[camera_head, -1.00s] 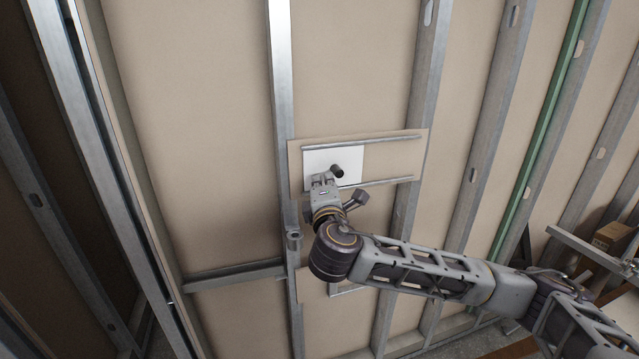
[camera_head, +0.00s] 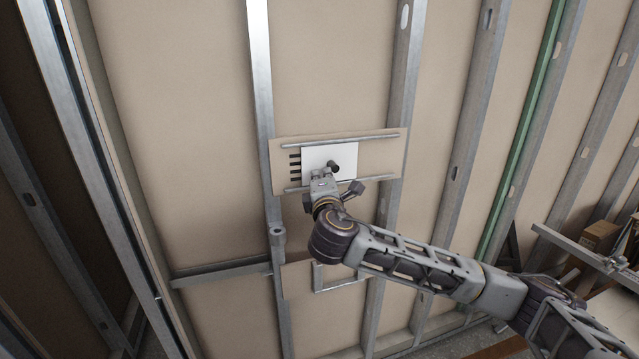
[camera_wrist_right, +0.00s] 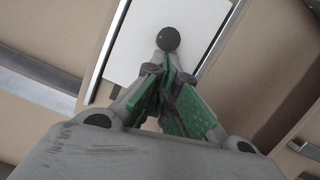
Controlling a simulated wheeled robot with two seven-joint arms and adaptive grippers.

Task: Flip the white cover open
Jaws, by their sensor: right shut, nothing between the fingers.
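The white cover (camera_head: 346,153) is a flat plate between two metal rails on a tan wall panel (camera_head: 385,158). It also shows in the wrist view (camera_wrist_right: 202,22). A dark round knob (camera_head: 333,166) stands out from the cover; the wrist view shows it too (camera_wrist_right: 168,38). Several dark slots (camera_head: 295,168) are exposed at the cover's left. My right gripper (camera_head: 326,174) is shut and empty, its fingertips (camera_wrist_right: 166,62) right beside the knob, on its lower side in the wrist view. I cannot tell whether they touch it. My left gripper is not in view.
The upper rail (camera_head: 375,136) and lower rail (camera_head: 295,189) border the cover. A vertical metal stud (camera_head: 262,90) stands left of the panel. A second panel with a metal frame (camera_head: 318,287) is below. A cardboard box (camera_head: 598,236) is at the far right.

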